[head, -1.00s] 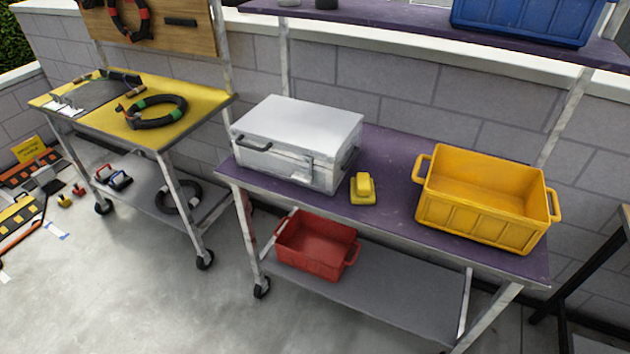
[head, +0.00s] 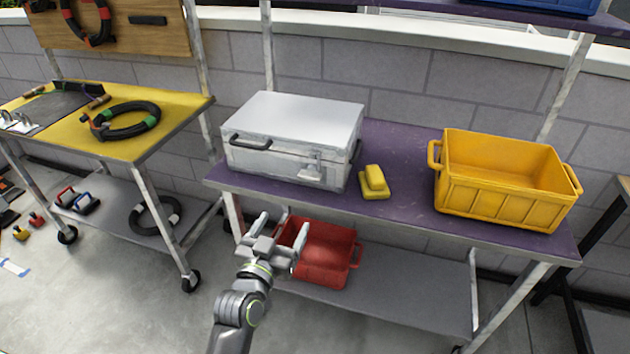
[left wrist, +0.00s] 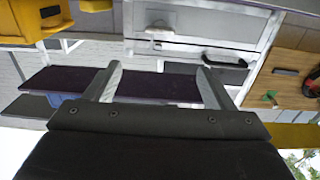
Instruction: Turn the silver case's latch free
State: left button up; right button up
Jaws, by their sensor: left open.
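The silver case (head: 295,115) sits shut on the purple workbench, with its dark handle (head: 248,142) on the front left. Its latch (head: 313,163) is a small silver piece on the front right; I cannot tell its exact angle. My left gripper (head: 279,226) is open and empty, in front of and below the bench edge, apart from the case. The left wrist view looks upside down: the case (left wrist: 190,22) and latch (left wrist: 163,32) show beyond the open fingers (left wrist: 160,72). My right gripper is not in view.
A yellow block (head: 375,182) lies just right of the case, and a yellow crate (head: 500,205) stands farther right. A red bin (head: 325,255) is on the lower shelf behind my gripper. A yellow-topped cart (head: 165,100) stands left. The space before the case front is clear.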

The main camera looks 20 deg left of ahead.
pick_arm(q)
jog(key=p, duration=0.2)
send_near(308, 178)
jog(key=w, duration=0.8)
jog(key=shift+w+d+f+b, duration=0.1)
jog(key=shift+w+b, duration=0.2)
jog(key=shift+b, duration=0.05)
jog(key=shift+w, duration=0.5)
jog(key=shift+c, duration=0.5)
jog(key=c, duration=0.7)
jog(key=shift+c, duration=0.9)
